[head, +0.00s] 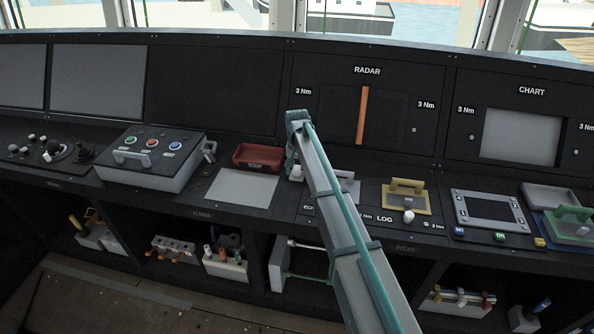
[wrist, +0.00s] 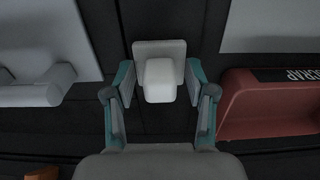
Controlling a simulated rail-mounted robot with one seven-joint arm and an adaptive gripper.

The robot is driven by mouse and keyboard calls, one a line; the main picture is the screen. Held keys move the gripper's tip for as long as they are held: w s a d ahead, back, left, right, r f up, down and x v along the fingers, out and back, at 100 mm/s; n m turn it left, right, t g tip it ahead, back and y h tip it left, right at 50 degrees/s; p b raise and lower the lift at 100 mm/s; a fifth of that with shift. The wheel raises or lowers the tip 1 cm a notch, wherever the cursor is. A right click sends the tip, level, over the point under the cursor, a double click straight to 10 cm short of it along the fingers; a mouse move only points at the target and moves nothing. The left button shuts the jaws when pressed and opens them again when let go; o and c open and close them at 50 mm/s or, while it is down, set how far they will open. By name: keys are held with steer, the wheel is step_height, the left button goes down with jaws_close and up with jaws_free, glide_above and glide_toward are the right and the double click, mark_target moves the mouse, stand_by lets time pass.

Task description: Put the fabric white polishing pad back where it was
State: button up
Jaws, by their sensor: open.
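A small white piece (wrist: 160,78), a rounded block on a square plate, stands between my fingers in the wrist view. It looks like the polishing pad, but I cannot make out fabric. In the head view a bit of white (head: 296,173) shows beside my arm, between the red tray and the ECHO panel. My gripper (wrist: 161,92) is open, with one teal finger on each side of the white piece. Gaps show between the fingers and its block. In the head view my arm hides most of the gripper.
The red SCRAP tray (wrist: 262,105) is close on the right in the wrist view, and a grey handled plate (wrist: 45,80) on the left. A pale flat panel (head: 241,188) lies before the tray. The yellow LOG handle (head: 406,192) stands farther right.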

mark_target(297, 167)
step_height(297, 167, up, 12)
steer(key=b, duration=0.3)
steer(key=shift+r, duration=0.15)
stand_by(0.4)
